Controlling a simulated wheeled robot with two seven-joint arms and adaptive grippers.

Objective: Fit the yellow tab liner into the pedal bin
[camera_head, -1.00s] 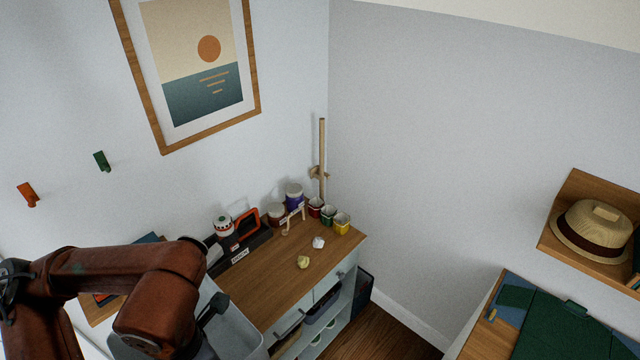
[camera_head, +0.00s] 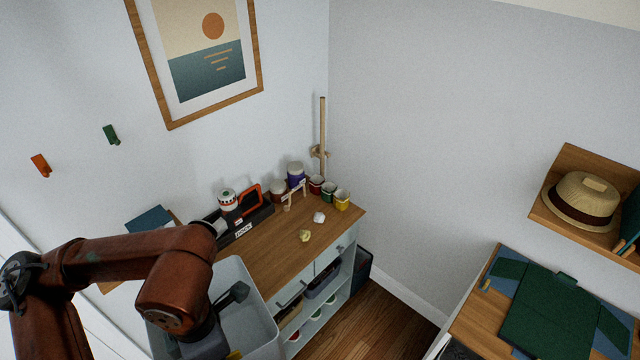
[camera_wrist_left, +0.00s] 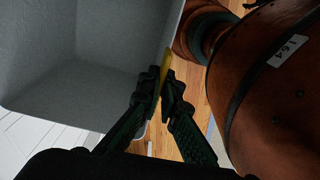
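The liner is a pale grey open tub (camera_head: 262,320) at the bottom of the head view, partly behind my left arm. A bit of its yellow tab (camera_head: 235,355) shows at the bottom edge. In the left wrist view the grey tub (camera_wrist_left: 80,60) fills the upper left, and the yellow tab (camera_wrist_left: 167,62) stands between the fingertips of my left gripper (camera_wrist_left: 162,82), which is closed on it. In the head view the left fingertips are hidden or out of frame. My right gripper is not seen. I cannot make out the pedal bin in either view.
A wooden-topped cabinet (camera_head: 270,247) beside the tub holds several small pots, a yellow crumpled piece (camera_head: 305,236) and a white one (camera_head: 319,217). A desk (camera_head: 470,327) with a green mat is at right. Wooden floor (camera_head: 365,325) is open between them.

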